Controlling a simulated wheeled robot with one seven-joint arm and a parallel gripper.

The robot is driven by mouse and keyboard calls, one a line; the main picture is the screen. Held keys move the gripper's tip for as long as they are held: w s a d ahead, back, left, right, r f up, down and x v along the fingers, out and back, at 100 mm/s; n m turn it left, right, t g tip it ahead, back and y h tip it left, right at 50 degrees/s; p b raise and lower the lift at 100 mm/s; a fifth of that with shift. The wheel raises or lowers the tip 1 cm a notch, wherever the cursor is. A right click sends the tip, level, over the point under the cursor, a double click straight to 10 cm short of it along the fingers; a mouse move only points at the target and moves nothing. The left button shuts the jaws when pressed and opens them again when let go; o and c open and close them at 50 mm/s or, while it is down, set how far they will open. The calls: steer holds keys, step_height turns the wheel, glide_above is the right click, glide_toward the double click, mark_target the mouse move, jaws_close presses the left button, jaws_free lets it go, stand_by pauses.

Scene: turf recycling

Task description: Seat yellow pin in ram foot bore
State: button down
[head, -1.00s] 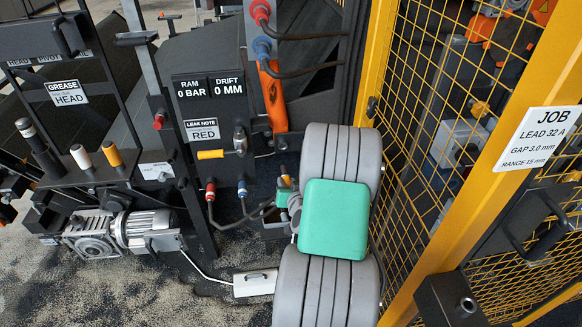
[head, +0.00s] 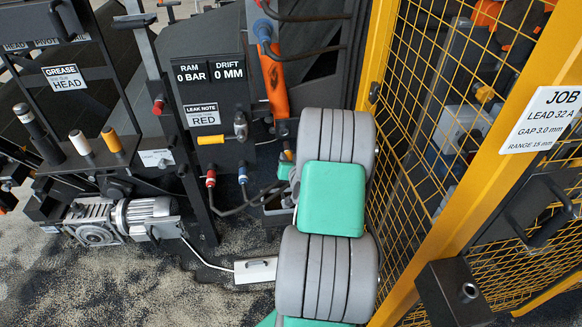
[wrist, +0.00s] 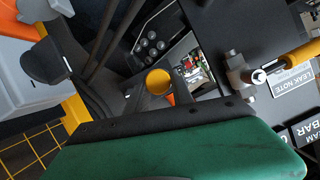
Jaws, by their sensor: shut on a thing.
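The yellow pin (wrist: 158,82) shows end-on in the wrist view as a round yellow face between the dark fingers of my gripper (wrist: 150,95). My gripper is shut on it. The orange ram (head: 272,80) stands just above and to the left of the gripper, tilted. Its dark foot (head: 284,128) is close above the gripper. The bore cannot be made out, nor whether the pin touches the foot.
A dark panel (head: 207,88) with readouts and a yellow handle (head: 213,139) stands left of the ram. Hoses (head: 238,203) curve below it. A yellow mesh fence (head: 425,120) is close on the right. A motor (head: 147,215) sits low at left.

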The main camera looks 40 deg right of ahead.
mark_target(289, 152)
steer(key=shift+w+d+b, duration=0.5)
steer(key=shift+w+d, duration=0.15)
steer(key=shift+w, duration=0.3)
steer(key=shift+w+d+b, duration=0.45)
steer(key=shift+w+d, duration=0.2)
steer(key=shift+w, duration=0.3)
steer(key=shift+b, duration=0.35)
steer(key=shift+b, duration=1)
steer(key=shift+w+d+b, duration=0.55)
steer(key=shift+w+b, duration=0.05)
steer(key=shift+w, duration=0.2)
steer(key=shift+w+d+b, duration=0.5)
steer(key=shift+w+b, duration=0.05)
steer(key=shift+w, duration=0.2)
steer(key=shift+w+d+b, duration=0.55)
steer(key=shift+w+b, duration=0.05)
steer(key=shift+w, duration=0.2)
steer(key=shift+w+d, duration=0.2)
steer(key=shift+w, duration=0.05)
steer(key=shift+w+d+b, duration=0.1)
steer(key=shift+w+b, duration=0.05)
steer(key=shift+b, duration=0.2)
steer(key=c, duration=1)
jaws_free()
steer(key=shift+c, duration=0.2)
